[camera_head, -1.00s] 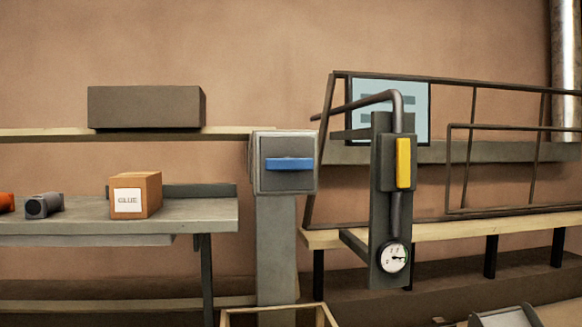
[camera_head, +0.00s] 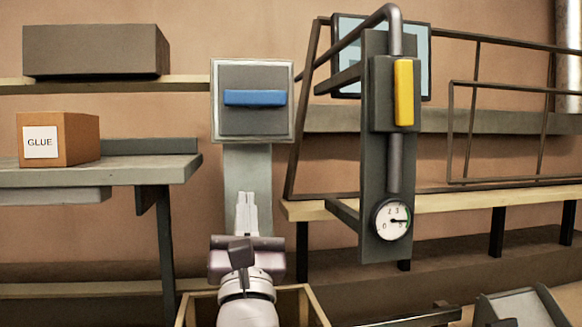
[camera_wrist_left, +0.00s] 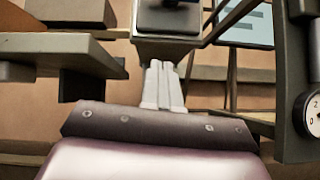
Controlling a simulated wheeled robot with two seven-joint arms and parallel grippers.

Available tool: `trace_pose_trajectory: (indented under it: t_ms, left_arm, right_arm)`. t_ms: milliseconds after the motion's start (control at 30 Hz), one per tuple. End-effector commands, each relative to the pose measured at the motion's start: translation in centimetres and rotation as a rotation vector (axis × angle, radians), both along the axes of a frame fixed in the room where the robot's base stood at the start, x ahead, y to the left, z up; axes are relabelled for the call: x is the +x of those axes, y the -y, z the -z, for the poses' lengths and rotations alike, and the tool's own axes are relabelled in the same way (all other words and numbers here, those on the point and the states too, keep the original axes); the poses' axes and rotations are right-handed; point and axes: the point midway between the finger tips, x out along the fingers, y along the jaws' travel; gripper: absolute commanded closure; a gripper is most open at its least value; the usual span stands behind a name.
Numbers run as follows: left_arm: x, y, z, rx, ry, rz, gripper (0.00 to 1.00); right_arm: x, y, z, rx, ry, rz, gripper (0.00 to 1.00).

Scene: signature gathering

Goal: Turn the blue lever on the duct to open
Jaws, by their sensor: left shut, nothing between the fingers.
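The blue lever (camera_head: 255,97) lies horizontal on the dark front plate of the grey duct box (camera_head: 226,130), which stands on a pale duct column (camera_head: 262,168). My left gripper (camera_head: 246,198) is below the box, in front of the column, fingers pointing up. Its fingers are together and empty, apart from the lever. In the left wrist view the shut fingers (camera_wrist_left: 163,68) point up at the underside of the box (camera_wrist_left: 165,50); the blue of the lever does not show there. My right gripper is out of view.
A panel with a yellow lever (camera_head: 403,93) and a gauge (camera_head: 392,219) stands to the right. A glue box (camera_head: 76,140) sits on the grey table (camera_head: 120,175) at left. A wooden crate (camera_head: 311,305) is below my gripper. Metal railings (camera_head: 470,130) stand at right.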

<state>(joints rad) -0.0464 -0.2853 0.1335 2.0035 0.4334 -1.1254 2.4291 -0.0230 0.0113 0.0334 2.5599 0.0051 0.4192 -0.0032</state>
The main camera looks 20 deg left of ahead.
Motion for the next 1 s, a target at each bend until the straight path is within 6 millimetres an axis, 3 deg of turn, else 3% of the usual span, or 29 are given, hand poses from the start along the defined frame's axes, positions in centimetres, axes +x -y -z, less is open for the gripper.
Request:
trace_pose_trajectory:
  t_ms: [133, 467, 1000]
  left_arm:
    - [-1.4, -0.4, -1.3, -0.062, 0.103, 0.033, 1.0]
    - [-1.1, -0.5, -1.6, -0.063, 0.101, 0.034, 1.0]
    - [5.0, -4.2, -9.6, -0.062, 0.097, 0.034, 1.0]
  right_arm:
    - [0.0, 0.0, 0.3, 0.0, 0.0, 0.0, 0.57]
    - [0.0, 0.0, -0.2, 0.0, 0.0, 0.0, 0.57]
    - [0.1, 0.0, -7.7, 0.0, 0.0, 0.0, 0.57]
